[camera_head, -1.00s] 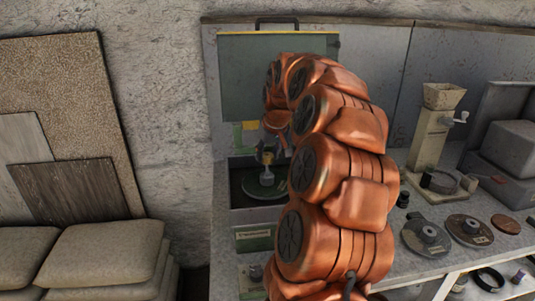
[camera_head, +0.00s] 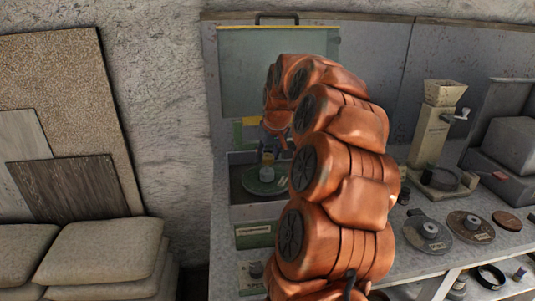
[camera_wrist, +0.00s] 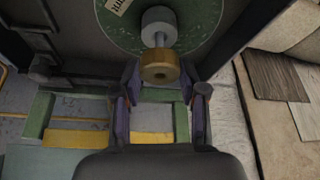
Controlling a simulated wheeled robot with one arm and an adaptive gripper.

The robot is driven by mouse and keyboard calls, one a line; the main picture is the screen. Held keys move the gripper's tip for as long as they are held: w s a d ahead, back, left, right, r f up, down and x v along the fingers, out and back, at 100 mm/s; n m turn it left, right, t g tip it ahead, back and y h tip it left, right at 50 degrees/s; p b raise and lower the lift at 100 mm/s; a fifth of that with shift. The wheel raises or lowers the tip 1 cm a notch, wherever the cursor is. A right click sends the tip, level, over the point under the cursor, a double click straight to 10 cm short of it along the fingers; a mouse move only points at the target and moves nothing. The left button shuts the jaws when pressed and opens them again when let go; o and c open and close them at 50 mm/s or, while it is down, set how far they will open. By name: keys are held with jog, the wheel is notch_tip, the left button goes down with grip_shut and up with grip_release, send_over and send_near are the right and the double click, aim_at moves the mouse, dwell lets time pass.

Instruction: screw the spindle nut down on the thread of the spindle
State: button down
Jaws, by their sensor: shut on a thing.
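My gripper (camera_wrist: 160,82) is shut on a brass-coloured ring, the spindle nut (camera_wrist: 159,57), between its two purple-sided fingers. The nut appears in line with the spindle; I cannot tell how far the thread is engaged. In the head view, the green disc (camera_head: 253,183) and the grey hub (camera_head: 267,172) show below my gripper (camera_head: 268,155), inside an open-fronted box. My arm hides much of this area.
A greenish panel (camera_head: 270,70) stands upright behind the box. Stacked sacks (camera_head: 105,256) and leaning boards (camera_head: 68,190) are at the left.

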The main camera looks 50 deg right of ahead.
jog(key=shift+f+b, duration=0.8)
jog(key=shift+f, duration=0.5)
jog(key=c, duration=1.2)
grip_release()
jog(key=c, duration=0.6)
jog(key=shift+m+g+h+b, duration=0.4)
jog(key=shift+m+h+b, duration=0.3)
jog(key=shift+m+b, duration=1.4)
jog(key=shift+m+b, duration=0.3)
